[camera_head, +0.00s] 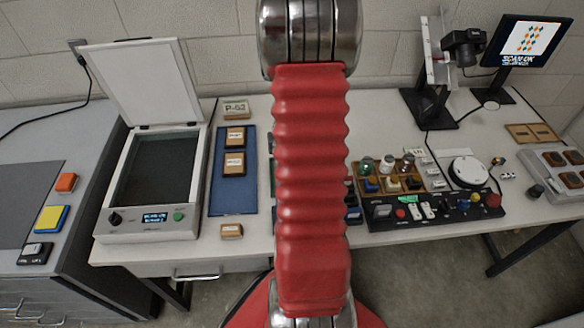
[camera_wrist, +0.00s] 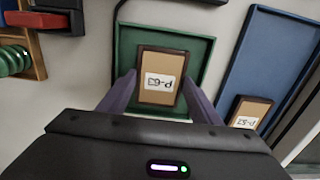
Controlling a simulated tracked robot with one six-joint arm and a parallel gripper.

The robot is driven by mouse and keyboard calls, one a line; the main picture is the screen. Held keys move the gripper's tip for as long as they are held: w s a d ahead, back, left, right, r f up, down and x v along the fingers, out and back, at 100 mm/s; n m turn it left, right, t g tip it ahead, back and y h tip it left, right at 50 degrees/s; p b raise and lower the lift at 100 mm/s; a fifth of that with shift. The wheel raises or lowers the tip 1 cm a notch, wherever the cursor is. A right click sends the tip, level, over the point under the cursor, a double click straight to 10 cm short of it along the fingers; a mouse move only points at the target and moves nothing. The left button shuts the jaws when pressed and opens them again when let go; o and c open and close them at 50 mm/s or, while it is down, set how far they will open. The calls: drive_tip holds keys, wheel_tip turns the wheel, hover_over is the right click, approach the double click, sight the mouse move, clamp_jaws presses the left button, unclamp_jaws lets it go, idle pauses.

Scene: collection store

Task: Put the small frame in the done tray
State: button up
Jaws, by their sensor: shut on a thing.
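My gripper (camera_wrist: 159,90) is shut on a small frame with a dark border, a tan face and a white label reading P-63 (camera_wrist: 160,62), shown upside down. One purple finger lies along each side of it. Behind the frame in the wrist view is a green tray (camera_wrist: 192,45) with a raised rim. The frame overlaps the tray's inside; I cannot tell whether it touches the tray floor. In the head view my red arm hides the gripper, the held frame and most of the area around the green tray.
A blue tray (camera_head: 222,200) holding small frames (camera_head: 235,137) stands beside the green one; it also shows in the wrist view (camera_wrist: 270,55).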

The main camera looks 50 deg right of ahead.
drive_tip(key=shift+f, duration=0.15)
drive_tip(key=o, duration=1.1)
wheel_tip(320, 180, up, 12)
drive_tip(key=shift+r, duration=0.1)
idle(0.9)
